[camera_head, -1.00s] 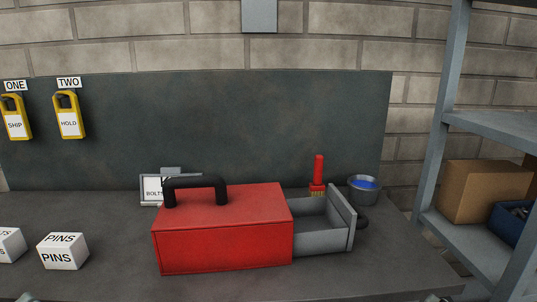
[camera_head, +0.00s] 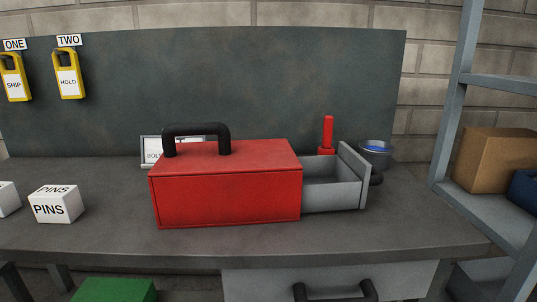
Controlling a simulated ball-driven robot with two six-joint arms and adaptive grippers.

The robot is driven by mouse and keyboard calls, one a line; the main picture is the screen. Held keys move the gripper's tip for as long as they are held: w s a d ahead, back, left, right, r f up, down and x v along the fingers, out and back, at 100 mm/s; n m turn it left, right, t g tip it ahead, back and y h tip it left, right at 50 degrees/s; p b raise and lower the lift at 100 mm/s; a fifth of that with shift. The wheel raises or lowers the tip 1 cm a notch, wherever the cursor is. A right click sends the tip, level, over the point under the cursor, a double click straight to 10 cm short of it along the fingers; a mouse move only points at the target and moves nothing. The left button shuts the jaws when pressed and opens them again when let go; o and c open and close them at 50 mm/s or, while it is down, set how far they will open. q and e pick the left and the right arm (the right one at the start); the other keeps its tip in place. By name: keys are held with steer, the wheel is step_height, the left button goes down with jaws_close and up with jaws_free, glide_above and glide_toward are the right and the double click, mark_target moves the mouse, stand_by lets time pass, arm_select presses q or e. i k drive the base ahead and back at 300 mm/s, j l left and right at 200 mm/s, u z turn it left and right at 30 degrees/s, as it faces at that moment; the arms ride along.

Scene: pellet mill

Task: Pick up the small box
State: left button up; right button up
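A small white box labelled "PINS" (camera_head: 54,205) sits on the left part of the grey workbench (camera_head: 110,238). A second white box (camera_head: 8,198) is cut off by the left edge, and its label cannot be read. Which of them is the task's small box is not shown. Neither of my grippers is in view.
A red toolbox (camera_head: 228,197) with a black handle stands mid-bench, its grey drawer (camera_head: 335,193) open to the right. Behind are a label card (camera_head: 150,151), red brush (camera_head: 327,136) and metal cup (camera_head: 375,157). Shelving (camera_head: 500,210) stands right; a green object (camera_head: 115,291) is below the bench.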

mark_target(55, 204)
steer(key=i+l+u, duration=0.1)
steer(key=l, duration=0.3)
steer(key=i+l+u, duration=0.1)
steer(key=l, duration=0.25)
steer(key=i+l+u, duration=0.1)
steer(key=l, duration=0.3)
steer(key=i+l+u, duration=0.1)
steer(key=i+l, duration=0.15)
steer(key=l, duration=0.2)
steer(key=i+l+u, duration=0.1)
steer(key=l, duration=0.3)
steer(key=j+u, duration=0.15)
steer(key=u, duration=0.25)
steer(key=j+u, duration=0.2)
steer(key=u, duration=0.15)
steer(key=i+j+u, duration=0.1)
steer(key=u, duration=0.3)
steer(key=i+j+u, duration=0.1)
steer(key=u, duration=0.25)
steer(key=k+j+u, duration=0.3)
steer(key=j+u, duration=0.15)
steer(key=u, duration=0.15)
steer(key=i+j+u, duration=0.1)
steer(key=u, duration=0.15)
